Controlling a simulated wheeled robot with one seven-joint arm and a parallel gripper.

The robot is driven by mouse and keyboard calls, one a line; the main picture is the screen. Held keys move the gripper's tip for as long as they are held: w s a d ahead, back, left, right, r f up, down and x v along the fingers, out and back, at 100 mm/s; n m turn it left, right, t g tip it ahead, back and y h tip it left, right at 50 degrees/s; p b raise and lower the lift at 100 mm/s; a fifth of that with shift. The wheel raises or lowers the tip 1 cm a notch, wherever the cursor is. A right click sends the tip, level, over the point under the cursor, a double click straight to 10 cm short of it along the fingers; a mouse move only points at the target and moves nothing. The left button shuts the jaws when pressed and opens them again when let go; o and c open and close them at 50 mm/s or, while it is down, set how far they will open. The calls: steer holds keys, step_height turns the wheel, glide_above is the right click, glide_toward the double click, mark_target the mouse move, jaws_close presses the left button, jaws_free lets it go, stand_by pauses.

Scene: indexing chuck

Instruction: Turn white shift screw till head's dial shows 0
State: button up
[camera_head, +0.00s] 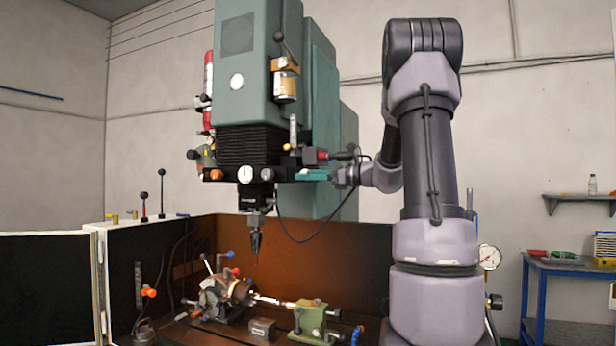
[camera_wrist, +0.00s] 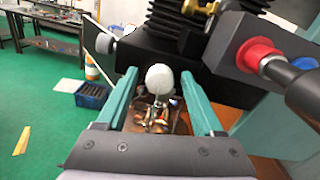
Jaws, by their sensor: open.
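The machine head's black block (camera_wrist: 150,45) fills the upper wrist view. A white round knob (camera_wrist: 160,79), which looks like the shift screw, shows between my gripper's (camera_wrist: 160,85) teal fingers. The fingers are open, one on each side of it, with gaps visible; whether the tips reach past it I cannot tell. In the head view my gripper (camera_head: 314,174) is at the right end of the black block (camera_head: 240,174), and the screw is not clearly visible there. A white round dial (camera_head: 245,174) is on the block's front; its reading is too small to tell.
A red knob (camera_wrist: 258,55) on a grey box is close right of my fingers. Below the spindle (camera_head: 256,235) are an indexing chuck (camera_head: 225,295) and a green tailstock (camera_head: 311,318). A black cable (camera_head: 310,238) hangs below my gripper.

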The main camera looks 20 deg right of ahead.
steer(key=shift+w+a, duration=0.15)
steer(key=shift+c, duration=0.3)
jaws_close()
steer(key=shift+o, duration=0.3)
jaws_free()
